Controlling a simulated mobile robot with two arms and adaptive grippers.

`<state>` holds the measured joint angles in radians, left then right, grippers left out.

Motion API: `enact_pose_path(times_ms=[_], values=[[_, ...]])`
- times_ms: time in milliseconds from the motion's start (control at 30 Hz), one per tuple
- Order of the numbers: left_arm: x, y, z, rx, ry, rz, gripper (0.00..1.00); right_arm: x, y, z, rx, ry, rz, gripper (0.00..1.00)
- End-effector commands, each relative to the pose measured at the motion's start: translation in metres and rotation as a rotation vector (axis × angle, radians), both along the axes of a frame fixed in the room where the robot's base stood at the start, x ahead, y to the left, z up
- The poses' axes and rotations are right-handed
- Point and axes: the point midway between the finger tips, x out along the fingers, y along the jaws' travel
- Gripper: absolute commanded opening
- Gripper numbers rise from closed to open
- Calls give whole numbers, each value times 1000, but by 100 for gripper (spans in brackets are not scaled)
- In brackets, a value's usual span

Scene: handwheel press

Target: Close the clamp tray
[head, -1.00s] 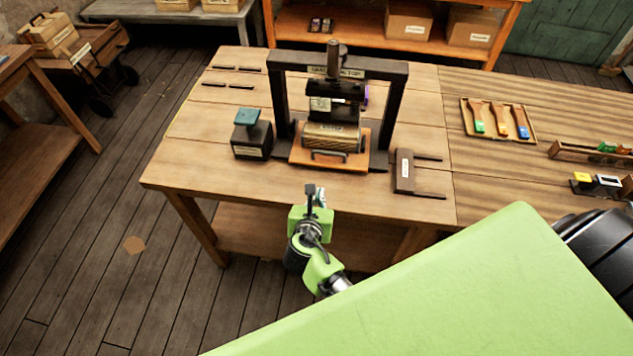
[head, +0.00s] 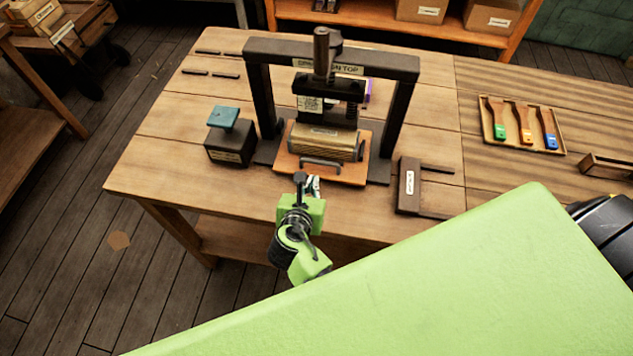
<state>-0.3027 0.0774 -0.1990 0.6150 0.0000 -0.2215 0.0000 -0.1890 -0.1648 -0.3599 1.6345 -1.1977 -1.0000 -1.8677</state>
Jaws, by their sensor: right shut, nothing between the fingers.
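The clamp tray (head: 350,176) is an orange-brown board with a dark handle (head: 321,163) on its front, and it sticks out toward me from under the press. A brass-coloured block (head: 335,144) sits on the tray below the press plate. The black press frame (head: 394,105) stands around it with a vertical screw (head: 322,50) at the top. My right gripper (head: 306,184), on a green wrist, is just in front of the tray handle. It is shut and empty, and I cannot tell whether it touches the handle. My left gripper is not in view.
A dark box with a teal top (head: 228,147) stands left of the press. A tray of brushes (head: 541,108) lies farther right. The table's front edge runs below my gripper.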

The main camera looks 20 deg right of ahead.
Motion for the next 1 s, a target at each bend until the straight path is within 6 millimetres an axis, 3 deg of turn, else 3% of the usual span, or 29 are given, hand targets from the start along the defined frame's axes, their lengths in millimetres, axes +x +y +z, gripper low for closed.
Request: enact_pose_path(times_ms=[333, 633, 1000], values=[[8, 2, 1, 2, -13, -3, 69, 1, 0, 1, 0, 0, 0, 0], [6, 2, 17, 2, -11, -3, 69, 33, -22, 2, -2, -1, 0, 0], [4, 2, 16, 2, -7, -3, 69, 36, -24, 0, 1, 0, -1, 0]])
